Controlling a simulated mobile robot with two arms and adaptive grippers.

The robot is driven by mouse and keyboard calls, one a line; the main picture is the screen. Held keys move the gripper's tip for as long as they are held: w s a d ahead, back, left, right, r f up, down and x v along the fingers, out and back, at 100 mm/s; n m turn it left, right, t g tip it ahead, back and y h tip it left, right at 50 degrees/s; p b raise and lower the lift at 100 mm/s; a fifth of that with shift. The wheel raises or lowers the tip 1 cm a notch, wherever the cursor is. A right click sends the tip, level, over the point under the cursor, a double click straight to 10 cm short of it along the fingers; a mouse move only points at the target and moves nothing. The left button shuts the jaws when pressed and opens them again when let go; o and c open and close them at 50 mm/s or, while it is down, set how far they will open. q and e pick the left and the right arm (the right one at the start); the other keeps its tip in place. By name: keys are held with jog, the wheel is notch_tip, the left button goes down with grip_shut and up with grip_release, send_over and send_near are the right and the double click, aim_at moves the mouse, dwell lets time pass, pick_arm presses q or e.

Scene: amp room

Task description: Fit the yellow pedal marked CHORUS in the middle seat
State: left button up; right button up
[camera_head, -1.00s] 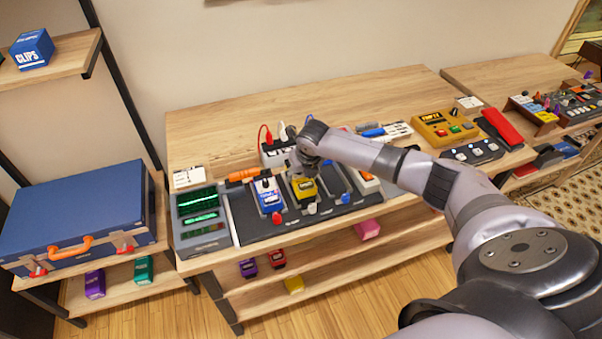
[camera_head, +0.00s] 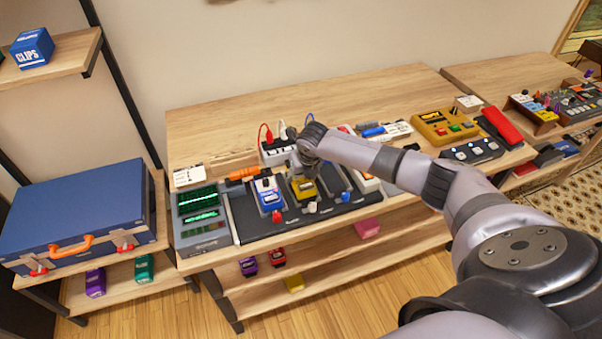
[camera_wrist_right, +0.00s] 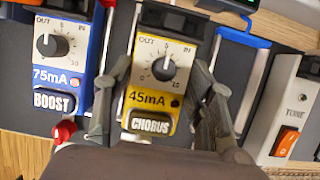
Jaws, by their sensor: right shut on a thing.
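The yellow pedal marked CHORUS (camera_head: 304,188) sits on the dark pedal board (camera_head: 262,226), in the seat just right of the blue BOOST pedal (camera_head: 268,194). In the right wrist view the CHORUS pedal (camera_wrist_right: 157,75) shows its knob and label between my two fingers. My right gripper (camera_wrist_right: 165,108) is shut on the pedal from its two sides. In the head view the right gripper (camera_head: 306,166) reaches down over the pedal's back end and hides it. Whether the pedal is fully down in the seat I cannot tell. My left gripper is not in view.
An empty blue-edged seat (camera_wrist_right: 240,75) lies right of the CHORUS pedal, then a white pedal with an orange switch (camera_wrist_right: 288,110). A white power block (camera_head: 277,152) with cables stands behind. A grey meter unit (camera_head: 201,217) is left of the board.

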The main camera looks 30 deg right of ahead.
jog(key=shift+f, duration=0.4)
dwell(0.7)
dwell(0.6)
jog(key=o, duration=1.6)
jog(key=shift+f, duration=0.1)
jog(key=shift+o, duration=0.8)
jog(key=shift+p, duration=0.3)
jog(key=shift+r+p, duration=3.25)
jog(key=shift+r, duration=0.3)
jog(key=shift+f, duration=0.1)
